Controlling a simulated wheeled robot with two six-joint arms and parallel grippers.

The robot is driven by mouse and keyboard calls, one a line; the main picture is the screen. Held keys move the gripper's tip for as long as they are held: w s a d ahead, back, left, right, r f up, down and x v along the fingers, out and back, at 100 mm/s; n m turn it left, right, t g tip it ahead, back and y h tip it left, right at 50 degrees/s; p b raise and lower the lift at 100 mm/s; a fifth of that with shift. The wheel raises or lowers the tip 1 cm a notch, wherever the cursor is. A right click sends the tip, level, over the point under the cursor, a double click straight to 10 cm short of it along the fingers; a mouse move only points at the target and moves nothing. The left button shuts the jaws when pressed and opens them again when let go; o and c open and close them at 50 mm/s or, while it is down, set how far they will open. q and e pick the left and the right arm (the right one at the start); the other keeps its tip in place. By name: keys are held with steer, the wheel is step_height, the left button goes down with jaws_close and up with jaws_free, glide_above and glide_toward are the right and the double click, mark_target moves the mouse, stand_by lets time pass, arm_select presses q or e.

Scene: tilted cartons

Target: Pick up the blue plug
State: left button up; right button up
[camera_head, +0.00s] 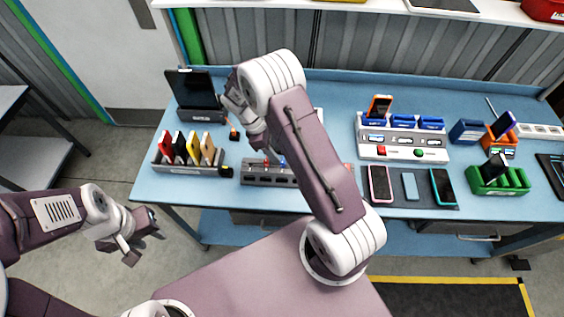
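A small blue plug (283,162) shows at the grey socket strip (262,180) on the blue bench, partly hidden by my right arm. A small red piece (266,161) is just left of it. My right gripper (260,138) is above and behind the strip, close to these pieces. The arm and wrist cover most of it, so its fingers and any contact are unclear. My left gripper (143,240) is away from the bench at the lower left, above the floor. Its fingers are apart and empty.
A rack of coloured cards (188,150) is left of the strip. A dark-screened device (192,92) stands behind it. Phones (381,184) lie on a dark mat to the right. A charging station (403,137) and a green holder (498,180) are further right.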

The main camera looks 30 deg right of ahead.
mark_target(283, 165)
steer(key=shift+a+f, duration=0.3)
steer(key=p+x, duration=0.1)
steer(key=x, duration=0.1)
steer(key=p+x, duration=0.1)
steer(key=x, duration=0.2)
steer(key=shift+s+d, duration=0.2)
steer(key=shift+d, duration=0.15)
arm_select(q)
step_height(283, 165, up, 2)
steer(key=shift+w+a+r, duration=0.1)
steer(key=shift+a+r, duration=0.05)
arm_select(e)
steer(key=shift+w+a, duration=0.1)
steer(key=shift+a, duration=0.1)
steer(key=c, duration=0.8)
jaws_close()
